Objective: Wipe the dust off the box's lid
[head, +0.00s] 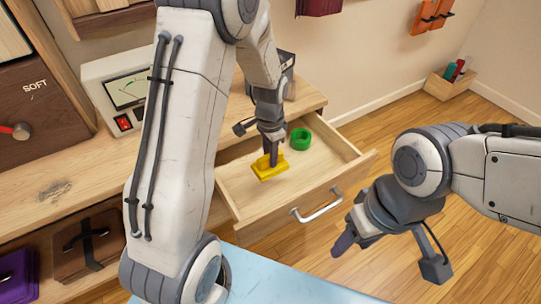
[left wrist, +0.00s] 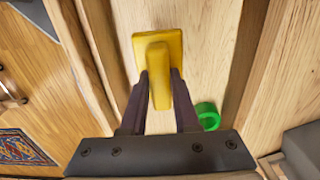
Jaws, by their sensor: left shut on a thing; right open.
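A yellow block with a raised grip (head: 270,168) is in the open drawer (head: 237,187). My left gripper (head: 272,155) points down into the drawer, shut on the block's grip. The left wrist view shows the yellow block (left wrist: 158,48) between the two fingers (left wrist: 160,95). I cannot tell whether the block touches the drawer floor. A brown box with a dark handle (head: 85,250) sits in the compartment under the bench at the lower left. I cannot make out dust on it. My right gripper (head: 345,240) is open and empty, in front of the drawer.
A green ring (head: 300,139) lies in the drawer close to the yellow block. A dark smudge (head: 54,190) marks the wooden bench top. A white meter box (head: 125,90) stands on the bench behind my left arm. A purple box (head: 17,275) is at the lower left.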

